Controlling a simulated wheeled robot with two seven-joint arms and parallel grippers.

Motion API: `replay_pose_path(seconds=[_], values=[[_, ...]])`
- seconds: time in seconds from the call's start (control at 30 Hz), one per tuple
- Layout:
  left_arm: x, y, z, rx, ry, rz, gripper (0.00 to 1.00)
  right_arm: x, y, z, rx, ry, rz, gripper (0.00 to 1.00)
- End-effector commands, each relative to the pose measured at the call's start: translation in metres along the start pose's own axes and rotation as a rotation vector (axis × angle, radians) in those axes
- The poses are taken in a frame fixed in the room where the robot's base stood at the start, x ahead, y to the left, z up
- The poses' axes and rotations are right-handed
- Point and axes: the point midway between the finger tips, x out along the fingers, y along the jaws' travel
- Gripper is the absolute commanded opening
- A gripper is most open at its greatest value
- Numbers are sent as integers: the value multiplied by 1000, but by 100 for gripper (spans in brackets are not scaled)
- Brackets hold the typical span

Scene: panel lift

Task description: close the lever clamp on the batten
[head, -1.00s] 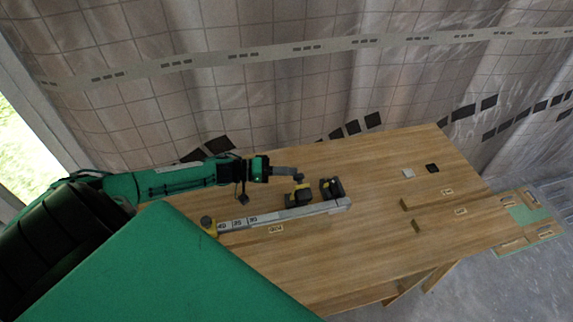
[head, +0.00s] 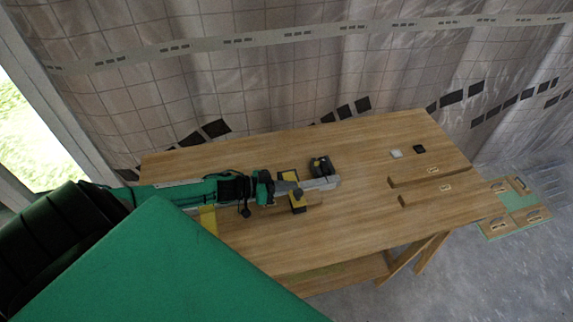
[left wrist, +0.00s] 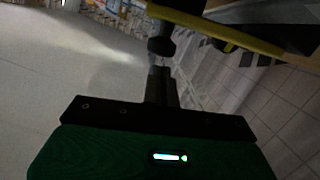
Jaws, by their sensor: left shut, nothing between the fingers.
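The pale batten lies on the wooden bench, mostly hidden behind my left arm; its right end (head: 325,184) shows in the head view. A yellow and black clamp (head: 298,207) sits at the batten, partly covered by my gripper. I cannot tell its lever's position. My left gripper (head: 296,192) is shut and empty, over the clamp in the head view. In the left wrist view, its fingertips (left wrist: 161,72) are close to a dark round knob (left wrist: 161,46) below a yellow bar (left wrist: 215,30); contact is unclear. My right gripper is not in view.
A black block-like object (head: 320,165) stands just behind the batten's right end. The bench (head: 350,225) is bare at the front, with wooden strips (head: 425,197) at right. A white piece (head: 396,153) and a black piece (head: 419,149) lie at the back right.

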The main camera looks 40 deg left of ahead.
Motion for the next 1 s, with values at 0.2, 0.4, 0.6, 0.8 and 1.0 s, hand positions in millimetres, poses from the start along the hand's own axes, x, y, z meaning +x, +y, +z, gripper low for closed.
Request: replay_pose_path(seconds=[0.2, 0.4, 0.6, 0.8, 1.0], values=[[4, 6, 17, 85, 0, -18, 0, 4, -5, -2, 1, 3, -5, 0], [5, 11, 30, 80, -6, -16, 0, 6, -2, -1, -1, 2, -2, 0], [5, 12, 37, 77, -10, -17, 0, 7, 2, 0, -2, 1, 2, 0], [6, 12, 39, 77, -12, -19, 0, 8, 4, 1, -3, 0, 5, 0], [6, 11, 40, 76, -13, -20, 0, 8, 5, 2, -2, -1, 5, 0]])
